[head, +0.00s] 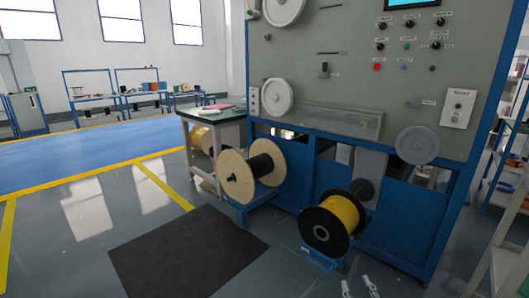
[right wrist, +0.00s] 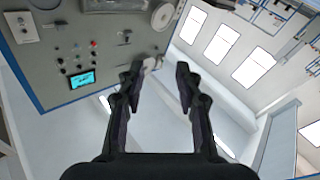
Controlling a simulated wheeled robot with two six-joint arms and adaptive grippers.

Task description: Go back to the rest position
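My right gripper (head: 359,287) shows only as two pale fingertips at the bottom edge of the head view, right of centre. In the right wrist view the same gripper (right wrist: 159,78) has its two dark fingers apart with nothing between them. My left gripper is not in the head view. The grey cable extrusion machine (head: 350,95) with a blue frame stands ahead. A black spool with yellow cable (head: 342,210) sits low at its front. A wooden spool with black cable (head: 262,163) sits further left.
A black mat (head: 187,252) lies on the floor at lower left, with open floor around it. A small table (head: 217,122) stands left of the machine. A shelf rack (head: 505,225) is at the right edge. Workbenches (head: 118,97) stand far back.

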